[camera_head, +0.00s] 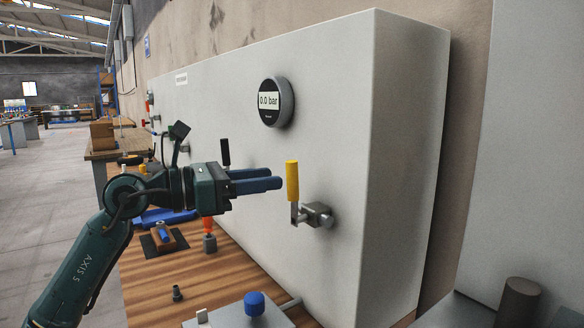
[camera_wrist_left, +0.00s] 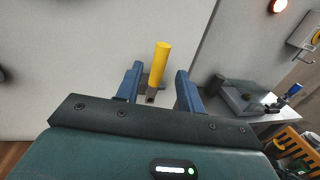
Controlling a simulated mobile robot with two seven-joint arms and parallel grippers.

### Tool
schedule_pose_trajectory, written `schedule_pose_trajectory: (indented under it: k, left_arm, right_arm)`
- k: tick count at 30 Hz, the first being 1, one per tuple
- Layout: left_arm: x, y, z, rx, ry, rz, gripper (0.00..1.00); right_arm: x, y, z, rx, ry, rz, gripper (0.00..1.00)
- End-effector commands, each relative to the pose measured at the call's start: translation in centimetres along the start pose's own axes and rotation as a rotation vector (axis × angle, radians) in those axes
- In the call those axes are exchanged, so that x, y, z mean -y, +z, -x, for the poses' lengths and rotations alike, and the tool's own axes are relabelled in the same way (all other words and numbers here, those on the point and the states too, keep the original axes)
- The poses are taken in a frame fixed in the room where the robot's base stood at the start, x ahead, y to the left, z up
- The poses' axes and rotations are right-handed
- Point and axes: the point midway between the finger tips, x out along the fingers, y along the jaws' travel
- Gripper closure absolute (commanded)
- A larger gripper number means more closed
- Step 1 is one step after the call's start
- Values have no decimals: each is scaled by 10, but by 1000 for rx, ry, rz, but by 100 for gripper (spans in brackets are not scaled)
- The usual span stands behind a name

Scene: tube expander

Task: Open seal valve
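A valve with a yellow handle (camera_head: 292,181) sticks out of the front of the grey cabinet (camera_head: 330,90). The handle stands upright on a metal lever, beside the grey valve body (camera_head: 319,214). My left gripper (camera_head: 278,183) is just left of the handle, with its blue fingers pointing at it. In the left wrist view my gripper (camera_wrist_left: 158,72) is open, and the yellow handle (camera_wrist_left: 160,65) shows in the gap between the fingers, apparently beyond their tips. No contact is visible. My right gripper is not in view.
A round gauge (camera_head: 276,102) on the cabinet reads 0.0 bar. A black handle (camera_head: 225,152) shows behind my left gripper. The wooden bench (camera_head: 180,275) below holds small parts and a device with a blue knob (camera_head: 254,303). Space in front of the yellow handle is clear.

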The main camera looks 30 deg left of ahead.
Motion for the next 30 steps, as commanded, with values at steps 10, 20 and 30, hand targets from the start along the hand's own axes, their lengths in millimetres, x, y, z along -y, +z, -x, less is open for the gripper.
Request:
schedule_pose_trajectory:
  k: [10,20,30]
  left_arm:
    - [0,2,-48,2,0,2,62]
    - [0,0,-58,0,1,0,62]
    - [0,0,-58,0,1,0,78]
  right_arm:
    - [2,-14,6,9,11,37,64]
    - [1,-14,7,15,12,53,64]
    - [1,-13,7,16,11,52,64]
